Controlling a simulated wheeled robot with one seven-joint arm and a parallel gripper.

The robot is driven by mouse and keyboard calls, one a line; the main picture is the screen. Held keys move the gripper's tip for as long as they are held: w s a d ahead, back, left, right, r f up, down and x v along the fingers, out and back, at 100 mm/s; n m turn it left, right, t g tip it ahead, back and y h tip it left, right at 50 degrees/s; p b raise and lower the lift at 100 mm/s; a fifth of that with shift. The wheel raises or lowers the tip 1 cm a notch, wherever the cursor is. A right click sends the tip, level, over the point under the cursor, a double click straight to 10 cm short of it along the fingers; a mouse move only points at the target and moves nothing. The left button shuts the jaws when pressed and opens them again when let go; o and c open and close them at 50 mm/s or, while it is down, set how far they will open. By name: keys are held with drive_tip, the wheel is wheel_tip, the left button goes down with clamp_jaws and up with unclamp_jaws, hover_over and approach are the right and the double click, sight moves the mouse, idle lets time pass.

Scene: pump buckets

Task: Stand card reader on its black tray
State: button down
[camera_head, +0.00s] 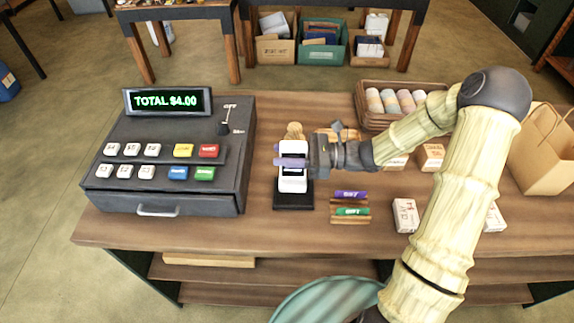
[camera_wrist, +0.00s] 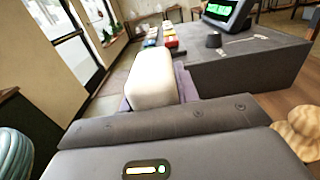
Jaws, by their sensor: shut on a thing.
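The white card reader (camera_head: 292,182) stands roughly upright in the head view, over the black tray (camera_head: 294,203). Its dark screen faces the front. My gripper (camera_head: 291,162) comes in from the right with its purple fingers shut around the upper part of the reader. In the wrist view the reader's white back or top (camera_wrist: 152,80) shows between the fingers (camera_wrist: 184,84). The reader's lower end overlaps the tray in the picture. I cannot tell whether it touches the tray or hangs just above it.
A cash register (camera_head: 175,150) stands on the left of the wooden counter (camera_head: 262,237). Purple and green markers (camera_head: 351,212) lie on a small stand to the right of the tray. A basket of rolls (camera_head: 400,103), small boxes (camera_head: 405,213) and a paper bag (camera_head: 543,150) fill the right side.

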drive_tip(key=shift+s+d+r, duration=0.1)
drive_tip(key=shift+f, duration=2.1)
drive_tip(key=shift+f, duration=0.1)
drive_tip(key=c, duration=1.1)
unclamp_jaws()
drive_tip(key=shift+o, duration=0.3)
drive_tip(key=shift+d, duration=0.25)
drive_tip(key=d+b, duration=0.2)
drive_tip(key=d, duration=0.9)
drive_tip(key=shift+s+d, duration=0.2)
drive_tip(key=shift+d, duration=0.15)
